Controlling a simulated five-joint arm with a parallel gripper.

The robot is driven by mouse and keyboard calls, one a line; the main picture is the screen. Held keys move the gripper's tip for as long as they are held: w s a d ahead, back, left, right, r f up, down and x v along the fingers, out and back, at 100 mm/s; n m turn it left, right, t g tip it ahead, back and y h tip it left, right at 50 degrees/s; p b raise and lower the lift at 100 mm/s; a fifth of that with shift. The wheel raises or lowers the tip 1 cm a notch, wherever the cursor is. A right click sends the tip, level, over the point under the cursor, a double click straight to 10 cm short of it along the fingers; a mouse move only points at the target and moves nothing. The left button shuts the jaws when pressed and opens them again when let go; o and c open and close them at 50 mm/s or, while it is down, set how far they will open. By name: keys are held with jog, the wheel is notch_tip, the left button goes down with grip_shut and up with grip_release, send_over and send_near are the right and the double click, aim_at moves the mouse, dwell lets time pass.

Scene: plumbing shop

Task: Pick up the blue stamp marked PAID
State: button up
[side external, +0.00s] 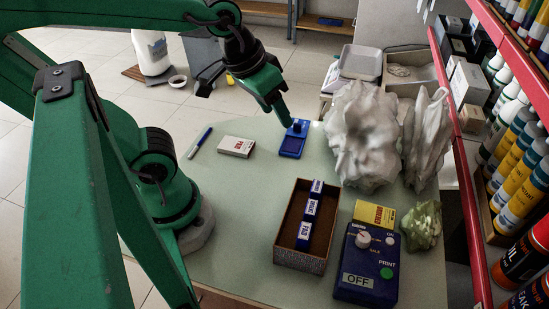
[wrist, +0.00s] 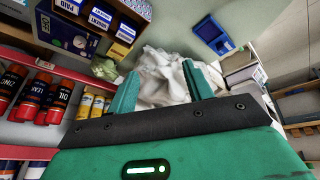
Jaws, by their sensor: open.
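Several blue stamps stand in a row in an open brown box in the side external view. The front stamp (side external: 303,233) has a white label that seems to read PAID; it also shows at the top left of the wrist view (wrist: 76,5). Two more labelled blue stamps, the middle one (side external: 311,207) and the back one (side external: 317,187), stand behind it. My gripper (side external: 287,118) is open and empty, pointing down near a blue ink pad (side external: 291,147), away from the box. Its two fingers spread in the wrist view (wrist: 160,85).
The brown box (side external: 285,256) stands left of a blue label printer (side external: 367,270) marked OFF. White crumpled bags (side external: 364,135) stand at the back right. A small white box (side external: 236,146) and a blue pen (side external: 199,143) lie at left. The middle of the table is clear.

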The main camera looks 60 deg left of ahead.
jog(key=d+f+n+g, duration=0.2)
jog(key=d+f+n, duration=0.2)
jog(key=d, duration=0.4)
jog(key=n+g, duration=0.3)
send_over(305, 231)
jog(key=a, duration=0.2)
jog(key=f, duration=0.6)
jog(key=shift+w+d, duration=0.25)
jog(key=shift+w, duration=0.05)
jog(key=shift+s+d+f+n+y, duration=0.3)
jog(key=shift+d+f+n, duration=0.05)
jog(key=shift+d+n, duration=0.15)
jog(key=shift+f, duration=0.1)
jog(key=shift+f, duration=1.2)
jog(key=shift+d+f, duration=0.15)
jog(key=shift+f, duration=2.45)
jog(key=shift+c, duration=0.4)
